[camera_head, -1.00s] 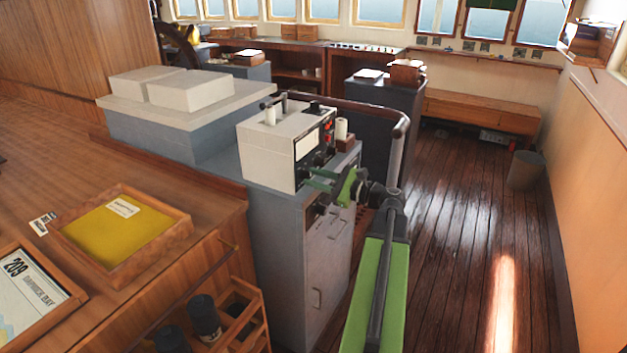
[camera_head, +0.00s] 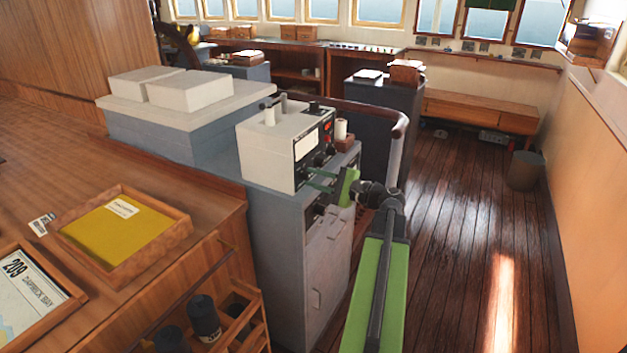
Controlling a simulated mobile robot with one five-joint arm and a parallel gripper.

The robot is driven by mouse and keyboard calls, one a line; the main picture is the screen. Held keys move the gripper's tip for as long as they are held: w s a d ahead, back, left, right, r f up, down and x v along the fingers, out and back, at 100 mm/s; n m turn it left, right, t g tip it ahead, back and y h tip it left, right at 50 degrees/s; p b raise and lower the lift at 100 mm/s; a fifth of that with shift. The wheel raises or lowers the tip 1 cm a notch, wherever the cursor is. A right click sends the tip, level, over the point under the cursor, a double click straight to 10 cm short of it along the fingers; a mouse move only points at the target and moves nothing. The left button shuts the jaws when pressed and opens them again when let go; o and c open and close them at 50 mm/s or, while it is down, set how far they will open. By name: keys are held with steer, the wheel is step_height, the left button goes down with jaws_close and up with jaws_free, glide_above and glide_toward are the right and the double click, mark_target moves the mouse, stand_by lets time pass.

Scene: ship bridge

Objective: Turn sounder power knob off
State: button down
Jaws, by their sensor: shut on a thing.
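The sounder, a white box (camera_head: 265,155) with a dark front panel, stands on a grey cabinet. My gripper (camera_head: 310,178), with green fingers, reaches from the right to the lower part of this panel. It is shut on a small knob there, which the fingers and the low resolution hide. I cannot read the knob's label or its pointer position.
The grey cabinet (camera_head: 275,245) stands beside the wooden chart table (camera_head: 205,212). A curved dark handrail (camera_head: 398,130) runs close behind my wrist. A bin (camera_head: 525,170) stands near the right wall. The wooden floor (camera_head: 460,240) to the right is clear.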

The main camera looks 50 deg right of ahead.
steer(key=shift+a+f, duration=0.1)
steer(key=c, duration=1.1)
jaws_free()
steer(key=shift+c, duration=0.2)
steer(key=v, duration=1.7)
steer(key=shift+s, duration=0.25)
